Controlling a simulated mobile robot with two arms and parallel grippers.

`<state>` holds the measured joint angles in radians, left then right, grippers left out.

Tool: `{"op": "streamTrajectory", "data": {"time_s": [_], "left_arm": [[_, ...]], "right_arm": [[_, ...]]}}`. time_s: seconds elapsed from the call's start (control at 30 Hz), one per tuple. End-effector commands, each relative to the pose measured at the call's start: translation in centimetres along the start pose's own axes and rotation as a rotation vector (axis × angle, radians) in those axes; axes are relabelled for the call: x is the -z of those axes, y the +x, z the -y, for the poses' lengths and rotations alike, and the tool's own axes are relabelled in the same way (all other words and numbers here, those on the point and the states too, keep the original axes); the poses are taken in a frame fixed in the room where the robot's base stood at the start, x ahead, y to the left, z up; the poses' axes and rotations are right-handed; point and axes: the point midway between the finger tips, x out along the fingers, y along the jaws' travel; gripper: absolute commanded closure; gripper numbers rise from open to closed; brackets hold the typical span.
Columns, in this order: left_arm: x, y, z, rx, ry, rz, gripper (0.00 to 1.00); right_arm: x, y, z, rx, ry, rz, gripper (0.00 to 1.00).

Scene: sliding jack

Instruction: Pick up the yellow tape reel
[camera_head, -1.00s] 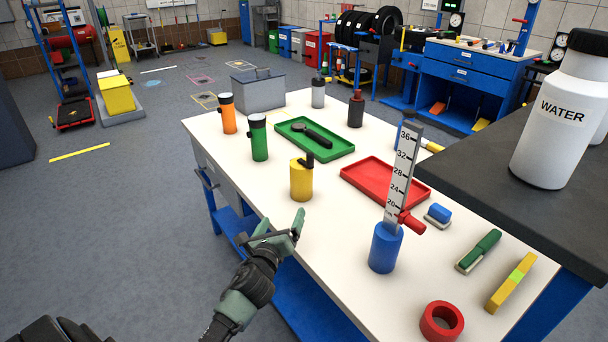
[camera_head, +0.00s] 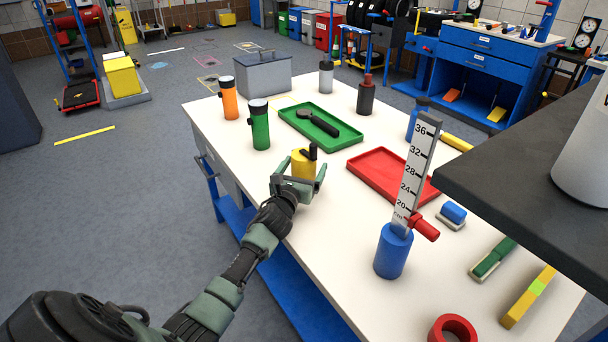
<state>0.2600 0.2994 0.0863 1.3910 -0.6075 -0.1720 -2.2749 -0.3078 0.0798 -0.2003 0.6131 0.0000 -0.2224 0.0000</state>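The yellow cylinder with a black piece on top (camera_head: 302,163) stands upright on the white tabletop; I take it to be the yellow tape reel. My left gripper (camera_head: 303,169) is at the near side of it, with one finger to its left and one to its right. The fingers are spread, and I see gaps between them and the yellow body. The gripper hides the lower part of the yellow cylinder. I cannot tell whether anything touches. My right gripper is not in view.
A green tray (camera_head: 322,129) with a dark tool lies behind the yellow cylinder. A red tray (camera_head: 378,168) lies to its right. A green bottle (camera_head: 259,126) stands to its left. A blue holder with a ruler (camera_head: 393,252) stands nearer. A black counter (camera_head: 530,150) overhangs the right side.

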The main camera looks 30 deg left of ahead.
Motion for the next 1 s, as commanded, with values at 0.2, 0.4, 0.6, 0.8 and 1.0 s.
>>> {"op": "streamTrajectory", "data": {"time_s": [0.2, 0.4, 0.6, 0.8, 1.0], "left_arm": [[0.0, 0.0, 0.0, 0.0, 0.0, 0.0, 0.16], [0.0, 0.0, 0.0, 0.0, 0.0, 0.0, 0.72], [-0.2, 0.0, 0.0, 0.001, 0.0, 0.003, 0.92], [-0.6, 0.0, 0.0, 0.001, 0.001, 0.004, 0.92], [-3.0, 0.0, -0.1, 0.002, 0.006, 0.006, 0.92]], "right_arm": [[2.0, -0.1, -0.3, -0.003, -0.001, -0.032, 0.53], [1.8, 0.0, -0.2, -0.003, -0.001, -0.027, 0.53], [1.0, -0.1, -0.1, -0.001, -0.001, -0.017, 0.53], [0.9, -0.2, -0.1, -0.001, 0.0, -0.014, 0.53], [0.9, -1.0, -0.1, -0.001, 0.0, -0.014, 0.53]]}}
